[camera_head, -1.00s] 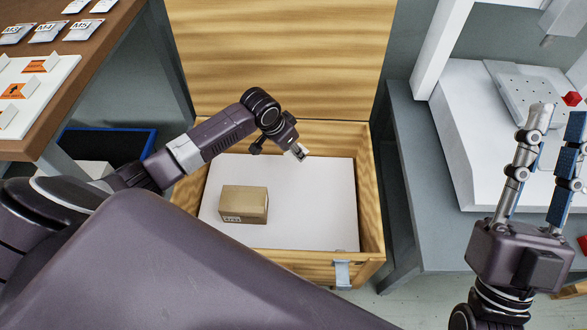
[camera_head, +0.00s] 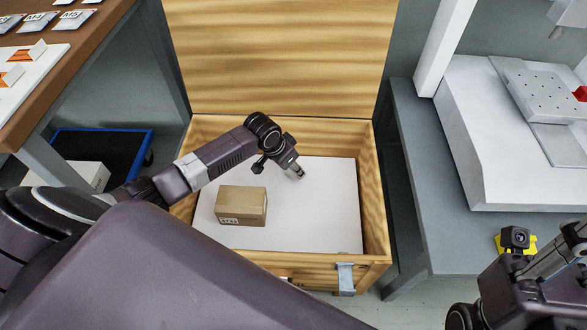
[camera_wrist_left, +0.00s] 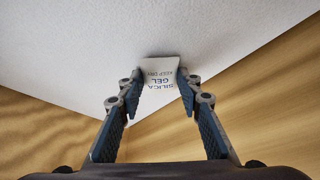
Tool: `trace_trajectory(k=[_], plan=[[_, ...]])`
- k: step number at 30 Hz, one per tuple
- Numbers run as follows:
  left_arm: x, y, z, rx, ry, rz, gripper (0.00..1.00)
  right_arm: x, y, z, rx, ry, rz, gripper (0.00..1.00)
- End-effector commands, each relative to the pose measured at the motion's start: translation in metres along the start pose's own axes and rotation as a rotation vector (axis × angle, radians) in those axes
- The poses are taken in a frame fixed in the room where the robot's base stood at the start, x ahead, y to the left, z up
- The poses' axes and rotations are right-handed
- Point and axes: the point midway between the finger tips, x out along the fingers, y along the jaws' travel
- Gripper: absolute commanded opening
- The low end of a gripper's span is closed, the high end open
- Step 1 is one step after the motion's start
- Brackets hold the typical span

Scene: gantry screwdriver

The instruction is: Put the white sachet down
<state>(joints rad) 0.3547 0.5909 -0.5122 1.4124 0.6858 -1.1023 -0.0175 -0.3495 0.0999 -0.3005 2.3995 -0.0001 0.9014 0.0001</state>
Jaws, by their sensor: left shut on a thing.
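The white sachet (camera_wrist_left: 160,80), printed with silica gel lettering, is between the fingertips of my left gripper (camera_wrist_left: 160,92) in the left wrist view. The fingers are shut on it. In the head view my left gripper (camera_head: 298,172) points down inside the open wooden crate (camera_head: 372,200), above the back part of its white floor (camera_head: 310,215). The sachet is mostly hidden there. I cannot tell whether it touches the floor. My right gripper (camera_head: 565,250) is at the lower right, cut off by the picture edge.
A brown cardboard box (camera_head: 241,206) lies in the crate, left of my left gripper. The crate's lid (camera_head: 280,55) stands raised behind. The white floor right and front of the gripper is clear. A grey table (camera_head: 440,220) with a white machine stands at right.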

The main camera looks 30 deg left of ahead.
Motion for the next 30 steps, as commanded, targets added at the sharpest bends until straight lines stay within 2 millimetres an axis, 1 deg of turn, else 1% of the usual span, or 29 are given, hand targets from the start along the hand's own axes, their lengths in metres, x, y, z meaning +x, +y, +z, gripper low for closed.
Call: trace_trajectory(k=[5,9,10,14,22,25,29,30], plan=[[-0.002,0.0,-0.001,0.0,0.002,-0.001,0.16,0.001,0.0,0.0,0.0,-0.001,0.0,0.25],[0.002,0.0,0.0,0.0,0.001,0.0,0.16,0.001,0.0,0.0,0.0,-0.001,0.0,0.25],[0.002,0.0,0.0,0.0,0.002,0.0,0.35,0.001,0.0,0.0,0.0,-0.001,0.0,0.25],[0.001,0.0,0.0,0.0,0.002,0.0,0.49,0.001,0.0,0.0,0.0,-0.001,0.0,0.25],[0.001,0.0,0.0,0.0,0.001,-0.001,0.5,0.001,0.0,0.0,0.0,-0.002,0.0,0.25],[-0.003,-0.001,-0.002,0.001,0.002,-0.002,0.5,0.002,0.0,0.0,0.0,-0.002,0.0,0.25],[-0.025,-0.001,-0.003,0.002,0.002,-0.002,0.5,0.015,0.0,-0.002,0.0,-0.003,0.0,0.25],[-0.033,-0.001,-0.003,0.002,0.002,-0.002,0.5,0.02,0.0,-0.003,0.0,-0.003,0.0,0.25]])
